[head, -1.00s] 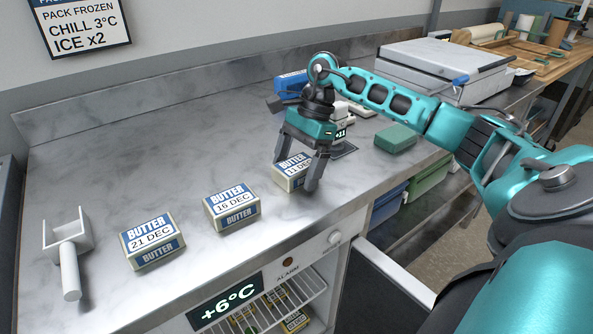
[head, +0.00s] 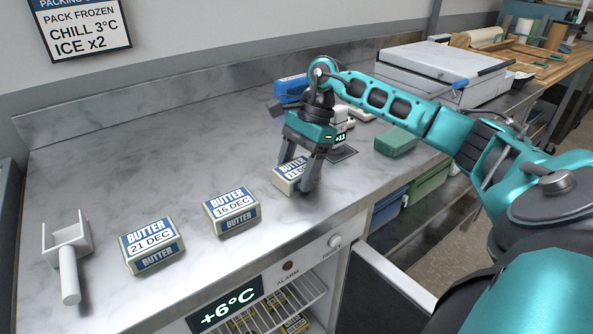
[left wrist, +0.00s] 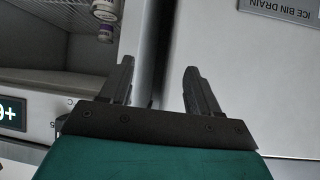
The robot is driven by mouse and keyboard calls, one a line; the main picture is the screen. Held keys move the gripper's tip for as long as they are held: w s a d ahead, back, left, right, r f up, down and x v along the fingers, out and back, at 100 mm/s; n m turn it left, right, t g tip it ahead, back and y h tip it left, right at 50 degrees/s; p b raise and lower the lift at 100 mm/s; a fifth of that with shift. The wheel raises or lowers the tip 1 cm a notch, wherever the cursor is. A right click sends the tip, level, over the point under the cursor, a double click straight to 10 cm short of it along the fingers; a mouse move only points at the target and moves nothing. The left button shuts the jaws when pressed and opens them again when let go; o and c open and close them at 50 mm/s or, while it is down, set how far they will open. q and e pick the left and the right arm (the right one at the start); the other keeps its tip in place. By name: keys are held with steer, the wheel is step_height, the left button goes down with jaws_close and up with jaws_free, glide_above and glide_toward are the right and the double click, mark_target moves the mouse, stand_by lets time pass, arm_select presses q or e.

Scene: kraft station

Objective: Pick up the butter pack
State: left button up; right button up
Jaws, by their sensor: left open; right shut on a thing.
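Three butter packs stand in a row on the marble counter. The right-hand butter pack (head: 289,176) sits between the fingers of my right gripper (head: 298,178), which is shut on it. Its date is partly hidden by a finger. The middle butter pack (head: 231,211) reads 16 DEC and the left butter pack (head: 152,245) reads 21 DEC. My left gripper (left wrist: 160,88) is open and empty in the left wrist view, in front of pale panels; it is not in the head view.
A white scoop (head: 68,255) lies at the counter's left. A green block (head: 396,140) and a grey-lidded box (head: 445,72) are at the right. Below the counter edge is a fridge showing +6°C (head: 225,304). The counter (head: 150,150) behind the packs is clear.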

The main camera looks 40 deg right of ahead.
mark_target(296, 167)
step_height(296, 167, up, 20)
steer(key=p, duration=0.3)
steer(key=shift+r, duration=0.15)
